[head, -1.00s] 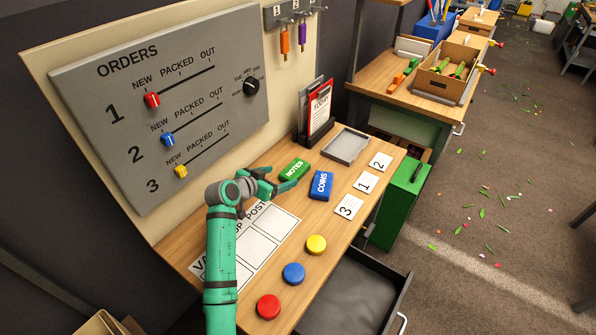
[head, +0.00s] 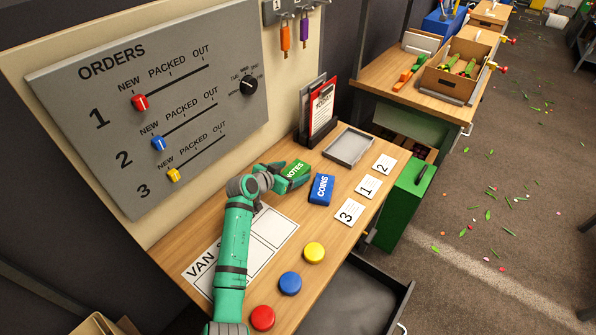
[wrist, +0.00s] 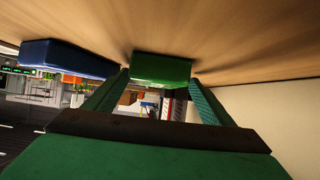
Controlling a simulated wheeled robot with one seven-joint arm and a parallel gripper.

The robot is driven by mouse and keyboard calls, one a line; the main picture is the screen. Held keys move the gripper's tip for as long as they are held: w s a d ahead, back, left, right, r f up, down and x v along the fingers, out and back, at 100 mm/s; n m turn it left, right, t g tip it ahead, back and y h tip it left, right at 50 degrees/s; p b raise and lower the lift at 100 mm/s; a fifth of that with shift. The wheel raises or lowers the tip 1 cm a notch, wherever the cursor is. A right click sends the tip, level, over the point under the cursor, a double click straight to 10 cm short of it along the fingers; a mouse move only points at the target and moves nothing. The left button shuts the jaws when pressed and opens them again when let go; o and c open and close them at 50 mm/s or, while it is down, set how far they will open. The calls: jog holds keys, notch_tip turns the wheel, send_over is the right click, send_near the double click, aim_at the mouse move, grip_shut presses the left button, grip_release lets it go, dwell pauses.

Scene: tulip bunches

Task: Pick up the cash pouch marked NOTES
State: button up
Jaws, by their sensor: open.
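The green cash pouch marked NOTES (head: 296,170) lies on the wooden desk, to the left of the blue pouch marked COINS (head: 321,189). My gripper (head: 279,172) is low over the desk at the near left end of the green pouch and covers part of it. In the wrist view the green pouch (wrist: 161,69) is straight ahead, between the two fingers of my open gripper (wrist: 158,92). I cannot tell whether the fingers touch it. The blue pouch (wrist: 66,58) shows to the left there, outside the fingers.
A grey tray (head: 349,147) and a rack with a red clipboard (head: 320,110) stand behind the pouches. White number cards (head: 368,187) lie to the right. Red, blue and yellow discs (head: 290,283) lie nearer. The ORDERS board (head: 150,110) rises at the left. An open drawer (head: 360,300) juts out below.

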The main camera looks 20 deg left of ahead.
jog(key=shift+s+a, duration=0.25)
jog(key=shift+s, duration=0.1)
jog(key=shift+c, duration=1.3)
jog(key=shift+s, duration=0.2)
jog(key=c, duration=0.5)
jog(key=shift+d, duration=0.3)
jog(key=c, duration=0.5)
jog(key=shift+w+d, duration=0.1)
jog(key=shift+d, duration=0.15)
